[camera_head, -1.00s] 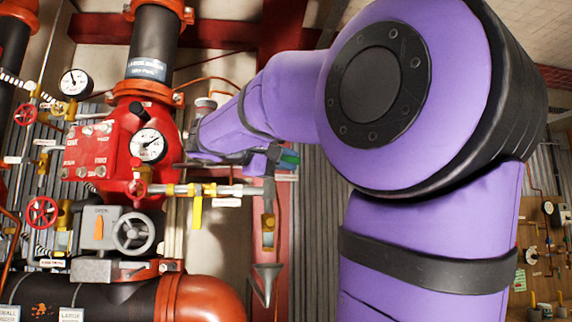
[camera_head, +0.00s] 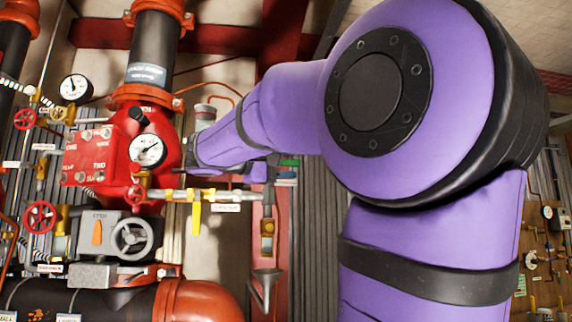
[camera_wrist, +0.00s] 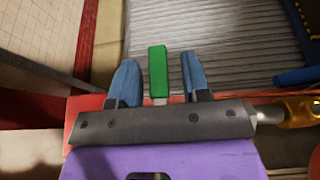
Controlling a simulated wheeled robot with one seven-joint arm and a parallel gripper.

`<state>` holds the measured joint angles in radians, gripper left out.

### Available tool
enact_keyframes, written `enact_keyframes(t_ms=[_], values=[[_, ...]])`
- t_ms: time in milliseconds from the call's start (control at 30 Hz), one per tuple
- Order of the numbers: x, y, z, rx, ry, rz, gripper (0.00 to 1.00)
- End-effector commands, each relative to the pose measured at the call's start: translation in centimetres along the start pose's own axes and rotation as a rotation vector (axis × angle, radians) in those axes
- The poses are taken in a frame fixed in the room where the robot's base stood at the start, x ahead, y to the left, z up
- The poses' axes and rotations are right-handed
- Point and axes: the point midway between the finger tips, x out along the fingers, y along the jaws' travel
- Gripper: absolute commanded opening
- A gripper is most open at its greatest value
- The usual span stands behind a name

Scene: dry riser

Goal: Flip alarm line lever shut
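A green lever handle (camera_wrist: 158,72) stands upright between the two blue fingers of my gripper (camera_wrist: 160,88) in the wrist view. The fingers are apart, with a gap on each side of the handle, so it is not gripped. In the head view, a small bit of green (camera_head: 289,162) shows just past the end of my arm, and my gripper is mostly hidden there. I cannot read a label that names this lever. A yellow lever (camera_head: 196,220) hangs down from the brass and silver pipe below my forearm.
The red valve body (camera_head: 105,155) with a gauge (camera_head: 147,151) stands left of my arm. A grey box with a handwheel (camera_head: 132,237) is below it. A funnel (camera_head: 265,284) hangs under the pipe's right end. A brass fitting (camera_wrist: 302,110) is close right of my gripper.

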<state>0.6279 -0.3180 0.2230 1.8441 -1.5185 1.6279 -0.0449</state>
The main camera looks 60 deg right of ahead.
Motion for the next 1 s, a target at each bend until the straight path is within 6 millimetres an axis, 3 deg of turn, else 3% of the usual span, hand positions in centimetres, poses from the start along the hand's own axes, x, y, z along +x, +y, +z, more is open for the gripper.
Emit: enact_keyframes(t_ms=[367, 800, 1000], values=[[-0.8, 0.0, 0.0, 0.001, 0.0, 0.0, 0.43], [-8.4, 0.0, -0.1, -0.001, 0.003, -0.001, 0.43], [-10.4, 0.0, 0.0, 0.001, 0.001, -0.001, 0.43]])
